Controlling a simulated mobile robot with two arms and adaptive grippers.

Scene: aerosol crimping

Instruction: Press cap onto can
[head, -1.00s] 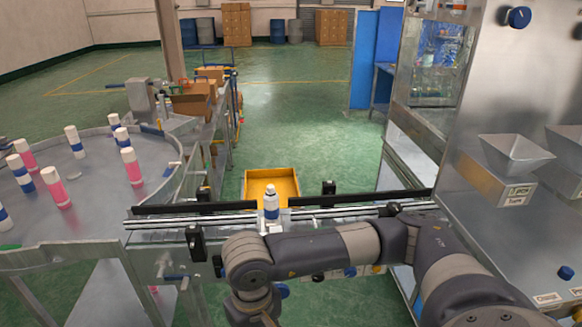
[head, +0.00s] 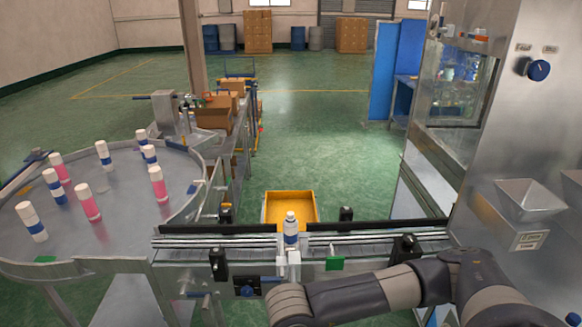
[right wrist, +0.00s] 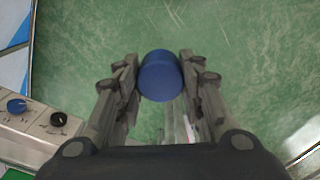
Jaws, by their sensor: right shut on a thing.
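A can (head: 291,228) with a white top and a blue band stands upright on the conveyor (head: 380,238) in the head view. Its top shows no blue cap. In the right wrist view my right gripper (right wrist: 160,78) is shut on a round blue cap (right wrist: 159,76), with a finger on each side of it. The cap is over green floor there, and the can is not in that view. My left gripper is not in view.
A round table (head: 118,225) with several white, blue and pink cans stands at left. A yellow crate (head: 310,206) sits behind the conveyor. A steel machine (head: 475,190) with hoppers stands at right. A panel with blue and black knobs (right wrist: 17,106) shows in the right wrist view.

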